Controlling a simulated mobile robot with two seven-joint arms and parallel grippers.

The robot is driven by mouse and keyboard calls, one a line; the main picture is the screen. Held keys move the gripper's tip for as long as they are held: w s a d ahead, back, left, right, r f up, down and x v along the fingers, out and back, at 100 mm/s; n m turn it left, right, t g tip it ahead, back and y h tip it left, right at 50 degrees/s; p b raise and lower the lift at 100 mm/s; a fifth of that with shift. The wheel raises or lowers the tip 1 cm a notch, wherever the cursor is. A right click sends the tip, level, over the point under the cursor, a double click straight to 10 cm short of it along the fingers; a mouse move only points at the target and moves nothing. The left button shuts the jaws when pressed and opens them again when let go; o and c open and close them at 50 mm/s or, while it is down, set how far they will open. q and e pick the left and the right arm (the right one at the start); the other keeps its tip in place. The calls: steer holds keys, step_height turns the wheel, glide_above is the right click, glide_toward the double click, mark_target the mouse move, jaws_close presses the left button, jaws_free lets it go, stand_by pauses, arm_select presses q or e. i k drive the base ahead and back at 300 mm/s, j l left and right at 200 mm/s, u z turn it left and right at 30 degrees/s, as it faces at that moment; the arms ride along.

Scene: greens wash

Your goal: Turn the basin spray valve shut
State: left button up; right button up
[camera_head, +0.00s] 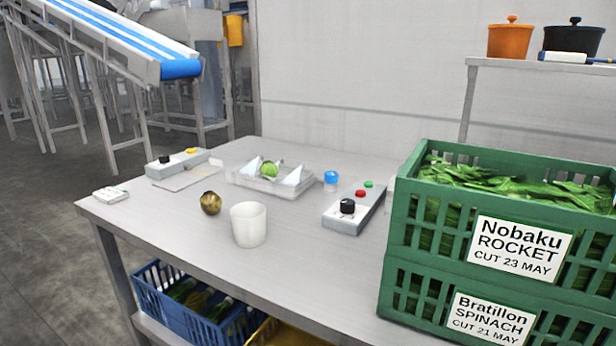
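No part clearly marked as the basin spray valve can be made out. A grey control box (364,204) on the table has a black knob (347,206), a red button (360,193) and a green button (369,184). A second grey box (184,163) at the table's far left has a small black knob (164,159) and a yellow button (190,151). I cannot tell from the labels which knob, if either, is the valve. Neither of my grippers is in view.
A white cup (249,225), a brownish round object (210,203), a clear tray (270,186) and a blue-capped jar (331,180) stand on the table. Stacked green crates (400,220) block the right side. The front middle of the tabletop (310,270) is clear.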

mark_target(330, 177)
steer(key=j+u, duration=0.35)
steer(key=j, duration=0.25)
steer(key=i+j+u, duration=0.1)
steer(key=j+u, duration=0.25)
steer(key=j, duration=0.25)
